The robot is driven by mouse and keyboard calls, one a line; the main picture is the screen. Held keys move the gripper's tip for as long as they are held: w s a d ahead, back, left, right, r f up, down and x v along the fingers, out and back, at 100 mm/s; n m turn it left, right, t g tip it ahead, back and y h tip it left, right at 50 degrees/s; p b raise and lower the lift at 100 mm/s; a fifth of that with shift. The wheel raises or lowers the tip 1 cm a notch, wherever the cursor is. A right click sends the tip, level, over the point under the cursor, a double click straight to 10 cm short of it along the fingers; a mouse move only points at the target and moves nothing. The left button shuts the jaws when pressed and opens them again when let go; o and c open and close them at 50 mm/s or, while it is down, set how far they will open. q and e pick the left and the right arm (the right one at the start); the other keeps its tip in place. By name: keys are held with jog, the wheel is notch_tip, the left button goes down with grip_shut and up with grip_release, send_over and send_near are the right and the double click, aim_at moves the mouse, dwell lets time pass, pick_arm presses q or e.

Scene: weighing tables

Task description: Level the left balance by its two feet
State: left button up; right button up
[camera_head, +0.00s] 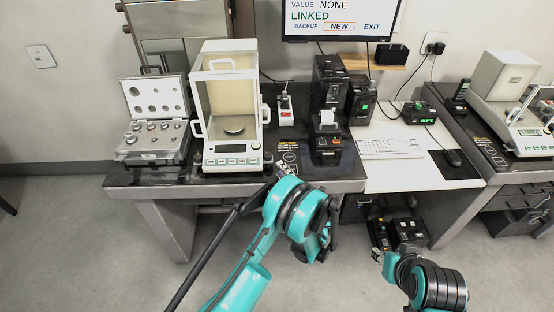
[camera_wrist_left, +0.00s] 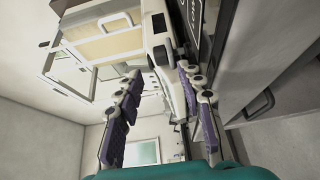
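The left balance (camera_head: 230,160) stands on the dark table, with a clear draft shield, a round pan (camera_head: 234,128) and a front display. A dark foot (camera_head: 268,160) shows at its front right corner; the other foot is not clear. My left gripper (camera_head: 274,178) is at the table's front edge, just below that corner, partly hidden by my wrist. In the left wrist view its purple-padded fingers (camera_wrist_left: 161,74) are apart, with the balance's white housing (camera_wrist_left: 160,45) just beyond the tips. I cannot tell whether they touch it. My right gripper (camera_head: 378,257) hangs low at the right, away from the balance.
An open weight case (camera_head: 155,148) stands left of the balance. A power strip (camera_head: 286,110), black printers (camera_head: 327,140) and a keyboard (camera_head: 390,148) are to the right. The table's front edge (camera_head: 150,190) lies close to my left gripper. A second balance (camera_head: 530,145) stands far right.

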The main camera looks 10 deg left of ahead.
aim_at(270, 159)
pick_arm(q)
jog(key=shift+w+a+f, duration=0.15)
jog(key=shift+w+a, duration=0.1)
jog(key=shift+a, duration=0.15)
jog(key=b+x, duration=0.2)
jog(key=x, duration=0.4)
jog(key=shift+w+a, duration=0.25)
jog(key=shift+w, duration=0.05)
grip_shut()
